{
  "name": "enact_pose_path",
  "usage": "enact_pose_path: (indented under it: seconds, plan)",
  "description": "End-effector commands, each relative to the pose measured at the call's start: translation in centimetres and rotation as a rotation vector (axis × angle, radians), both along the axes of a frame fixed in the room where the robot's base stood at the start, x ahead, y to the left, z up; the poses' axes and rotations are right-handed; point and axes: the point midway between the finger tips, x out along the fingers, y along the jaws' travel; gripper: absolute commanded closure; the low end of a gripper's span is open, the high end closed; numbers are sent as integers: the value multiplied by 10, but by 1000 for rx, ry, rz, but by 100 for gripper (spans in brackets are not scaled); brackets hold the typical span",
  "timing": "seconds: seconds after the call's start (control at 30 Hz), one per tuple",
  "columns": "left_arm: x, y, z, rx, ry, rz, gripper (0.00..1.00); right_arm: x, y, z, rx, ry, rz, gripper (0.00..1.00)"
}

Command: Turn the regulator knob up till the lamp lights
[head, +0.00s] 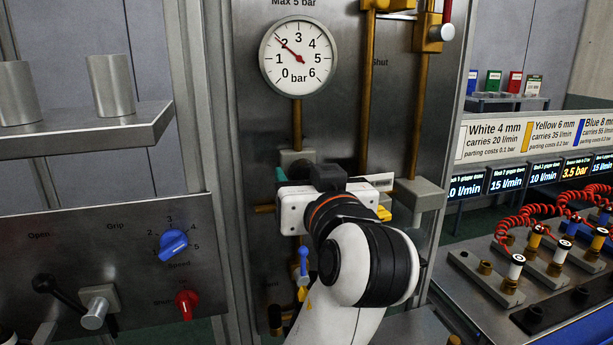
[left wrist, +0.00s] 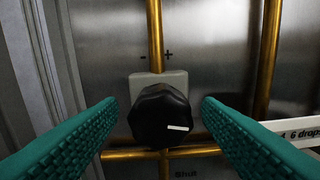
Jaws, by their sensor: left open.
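The black regulator knob (left wrist: 158,115) sits on a grey block (left wrist: 140,84) in the left wrist view, with minus and plus marks above. Its white mark points to the lower right. My left gripper (left wrist: 158,104) is open, its teal ribbed fingers on either side of the knob with a gap at each side. I cannot make out a lit lamp. My right gripper is not in view.
Brass pipes (head: 368,100) run down the panel, with a red-handled valve (head: 435,33) at top right. A control panel (head: 100,260) with a blue speed knob (head: 173,246) is at left. Hose fittings with red coils (head: 530,225) stand at right. A blue-handled tap (head: 303,262) is below my wrist.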

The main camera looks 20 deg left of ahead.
Motion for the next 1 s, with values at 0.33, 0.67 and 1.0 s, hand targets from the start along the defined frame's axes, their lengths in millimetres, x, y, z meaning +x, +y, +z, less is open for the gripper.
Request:
enact_pose_path:
  seconds: [0.33,0.67,1.0]
  plan:
    - [0,0,0,0,0,1,85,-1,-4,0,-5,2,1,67]
    - [1,-1,2,168,118,-1,85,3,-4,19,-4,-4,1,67]
    - [1,0,0,204,139,-1,85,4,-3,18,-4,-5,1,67]
